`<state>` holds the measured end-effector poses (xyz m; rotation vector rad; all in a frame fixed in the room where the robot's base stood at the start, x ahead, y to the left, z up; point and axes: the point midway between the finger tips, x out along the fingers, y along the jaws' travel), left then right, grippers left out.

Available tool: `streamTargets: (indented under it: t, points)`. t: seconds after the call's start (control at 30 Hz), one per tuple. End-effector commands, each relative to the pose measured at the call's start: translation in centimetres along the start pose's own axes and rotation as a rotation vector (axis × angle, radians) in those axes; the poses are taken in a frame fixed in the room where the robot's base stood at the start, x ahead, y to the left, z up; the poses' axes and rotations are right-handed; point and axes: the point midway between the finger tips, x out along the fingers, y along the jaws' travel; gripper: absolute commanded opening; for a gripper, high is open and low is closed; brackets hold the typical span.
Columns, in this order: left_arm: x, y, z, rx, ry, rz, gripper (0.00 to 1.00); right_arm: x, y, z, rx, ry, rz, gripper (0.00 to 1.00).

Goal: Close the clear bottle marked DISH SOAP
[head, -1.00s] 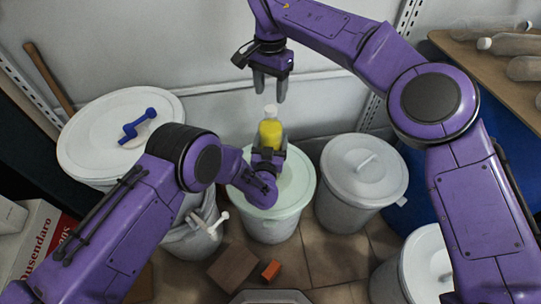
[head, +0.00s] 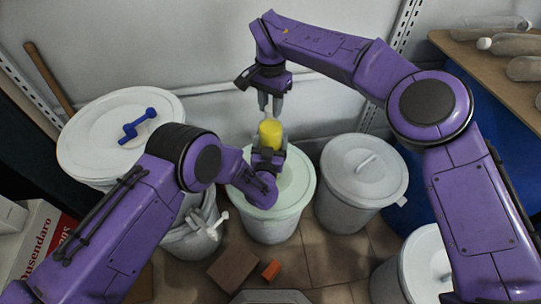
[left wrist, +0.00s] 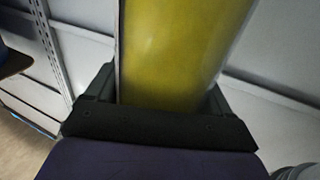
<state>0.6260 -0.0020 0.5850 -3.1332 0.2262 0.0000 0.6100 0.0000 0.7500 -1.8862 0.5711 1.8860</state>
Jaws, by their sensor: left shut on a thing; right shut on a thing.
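A clear bottle of yellow liquid (head: 270,133) stands upright above the pale green lidded drum in the middle. It also fills the left wrist view (left wrist: 180,50). No DISH SOAP marking is readable. My left gripper (head: 268,154) is shut around the bottle's lower part. My right gripper (head: 270,106) points straight down at the bottle's top and is shut on its white cap. The fingers mostly hide the cap, so I cannot tell whether it is seated on the neck.
The pale green drum (head: 272,222) is below the bottle. A grey lidded drum (head: 345,210) stands to its right. A white drum (head: 85,145) with a blue tool (head: 138,125) is at left. Bottles lie on a wooden shelf (head: 465,62) at upper right. A wall is close behind.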

Motion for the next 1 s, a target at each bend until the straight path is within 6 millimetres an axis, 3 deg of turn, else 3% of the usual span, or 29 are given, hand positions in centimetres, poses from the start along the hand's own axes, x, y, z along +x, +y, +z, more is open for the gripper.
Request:
streamTargets:
  t: [0.13,0.27,1.0]
  points:
    - [-0.03,-0.02,0.05,0.0,-0.001,0.0,0.0,-0.01,-0.01,0.0,0.052,0.0,-0.001,0.0]
    - [-0.03,-0.01,0.05,0.0,-0.001,0.0,0.0,0.0,0.0,-0.03,0.317,-0.001,-0.001,0.0]
    - [-0.04,0.0,0.05,0.001,-0.001,0.0,0.0,0.17,0.02,-0.02,2.677,0.002,0.0,0.0]
